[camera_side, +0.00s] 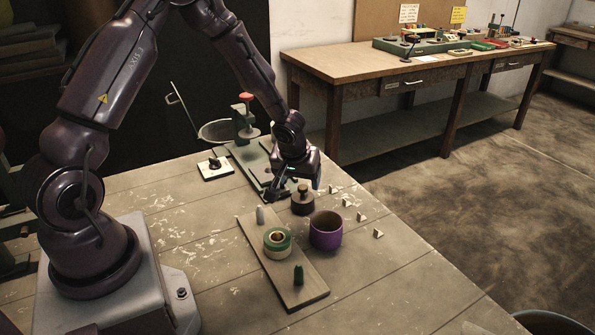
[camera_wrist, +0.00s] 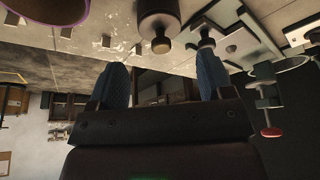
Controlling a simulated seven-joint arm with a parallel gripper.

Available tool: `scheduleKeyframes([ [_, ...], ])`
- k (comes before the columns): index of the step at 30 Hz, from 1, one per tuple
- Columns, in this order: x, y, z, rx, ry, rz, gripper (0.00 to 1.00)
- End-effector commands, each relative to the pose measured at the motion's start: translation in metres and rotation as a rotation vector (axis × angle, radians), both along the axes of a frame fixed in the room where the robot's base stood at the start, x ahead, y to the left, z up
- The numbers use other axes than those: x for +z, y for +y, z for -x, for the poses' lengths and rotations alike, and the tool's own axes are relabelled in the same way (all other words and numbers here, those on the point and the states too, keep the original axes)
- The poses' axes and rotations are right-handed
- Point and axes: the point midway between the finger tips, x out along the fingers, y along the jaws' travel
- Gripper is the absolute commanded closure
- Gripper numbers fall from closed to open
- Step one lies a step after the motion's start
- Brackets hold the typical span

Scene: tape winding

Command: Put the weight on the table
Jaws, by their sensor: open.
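The weight (camera_side: 302,202) is a dark squat cylinder with a round knob on top. It stands upright and appears to rest on the wooden table (camera_side: 400,285). In the wrist view the weight (camera_wrist: 159,20) shows at the top centre, upside down in the picture, with its knob beyond the fingertips. My gripper (camera_side: 286,186) is just left of and above the weight in the side view.
A purple pot (camera_side: 326,233) stands just in front of the weight. A board (camera_side: 302,291) holds green and cream tape rolls (camera_side: 277,241) and pegs. A winding fixture (camera_side: 245,122) with a red knob stands behind. Small pale wedges (camera_side: 361,216) lie to the right. The front right table is clear.

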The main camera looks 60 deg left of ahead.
Motion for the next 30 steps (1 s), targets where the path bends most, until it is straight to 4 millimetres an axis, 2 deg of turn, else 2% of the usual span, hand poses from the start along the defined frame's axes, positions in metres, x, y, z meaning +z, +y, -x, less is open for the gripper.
scheduleKeyframes([
  [1, 0.009, -0.002, 0.002, 0.001, -0.003, -0.001, 0.26],
  [6, 0.024, -0.007, 0.006, -0.002, -0.005, -0.001, 0.26],
  [8, 0.033, -0.009, 0.003, -0.017, -0.027, -0.007, 0.26],
  [10, 0.051, -0.014, -0.005, -0.056, -0.090, -0.019, 0.26],
  [11, 0.062, -0.017, -0.010, -0.083, -0.131, -0.025, 0.26],
  [14, 0.113, -0.041, -0.025, -0.219, -0.292, -0.031, 0.26],
  [15, 0.137, -0.055, -0.027, -0.288, -0.354, -0.021, 0.26],
  [17, 0.169, -0.078, -0.022, -0.398, -0.426, 0.000, 0.26],
  [18, 0.189, -0.094, -0.015, -0.471, -0.456, 0.017, 0.26],
  [20, 0.213, -0.117, 0.002, -0.574, -0.476, 0.045, 0.26],
  [23, 0.241, -0.145, 0.043, -0.721, -0.450, 0.078, 0.26],
  [24, 0.248, -0.152, 0.063, -0.766, -0.422, 0.085, 0.26],
  [27, 0.258, -0.158, 0.113, -0.835, -0.327, 0.077, 0.26],
  [30, 0.260, -0.151, 0.155, -0.847, -0.229, 0.044, 0.26],
])
